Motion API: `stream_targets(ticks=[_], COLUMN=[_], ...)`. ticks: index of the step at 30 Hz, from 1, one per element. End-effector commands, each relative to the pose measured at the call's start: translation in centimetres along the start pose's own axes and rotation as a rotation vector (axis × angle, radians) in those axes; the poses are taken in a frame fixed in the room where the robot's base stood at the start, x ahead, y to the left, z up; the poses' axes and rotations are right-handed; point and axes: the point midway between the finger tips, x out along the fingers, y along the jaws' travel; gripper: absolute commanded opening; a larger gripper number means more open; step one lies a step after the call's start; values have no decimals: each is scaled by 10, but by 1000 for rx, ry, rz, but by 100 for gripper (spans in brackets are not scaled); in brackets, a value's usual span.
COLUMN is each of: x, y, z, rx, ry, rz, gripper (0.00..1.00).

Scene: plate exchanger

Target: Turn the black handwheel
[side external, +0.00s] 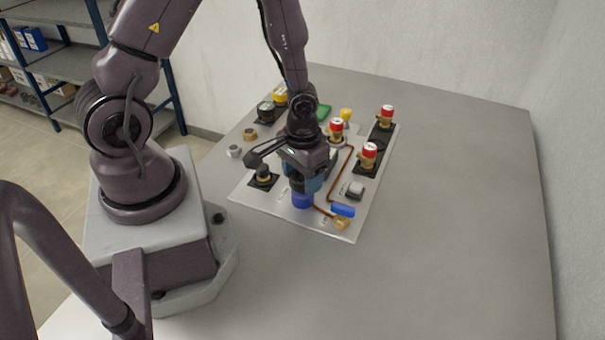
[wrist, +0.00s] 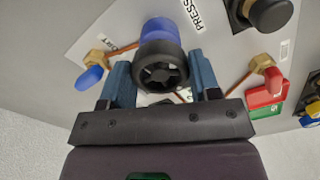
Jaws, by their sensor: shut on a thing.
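The black handwheel (wrist: 161,66) shows in the wrist view as a ribbed ring with spokes on a blue body (wrist: 160,30). My gripper (wrist: 161,72) has one blue finger on each side of the handwheel and is shut on it. In the side external view my gripper (side external: 307,182) is low over the front part of the white panel (side external: 268,207). The blue body (side external: 302,200) shows just below the fingers there. The handwheel is mostly hidden by the gripper in that view.
A brass valve with a blue lever (side external: 343,210) is close by on the right. A black knob (side external: 263,172) stands to the left. Several red-capped brass valves, one at the right (side external: 368,155), stand behind. The grey table (side external: 450,230) is clear to the right.

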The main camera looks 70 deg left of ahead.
Motion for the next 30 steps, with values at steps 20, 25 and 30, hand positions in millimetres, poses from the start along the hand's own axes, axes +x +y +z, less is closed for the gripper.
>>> stream_targets(ticks=[20, 25, 30], x=[-1, -1, -1], y=[-1, -1, -1], z=[0, 0, 0], rx=[595, 701, 769], ry=[-2, -2, -2], rz=[-1, -1, -1], gripper=[33, 33, 33])
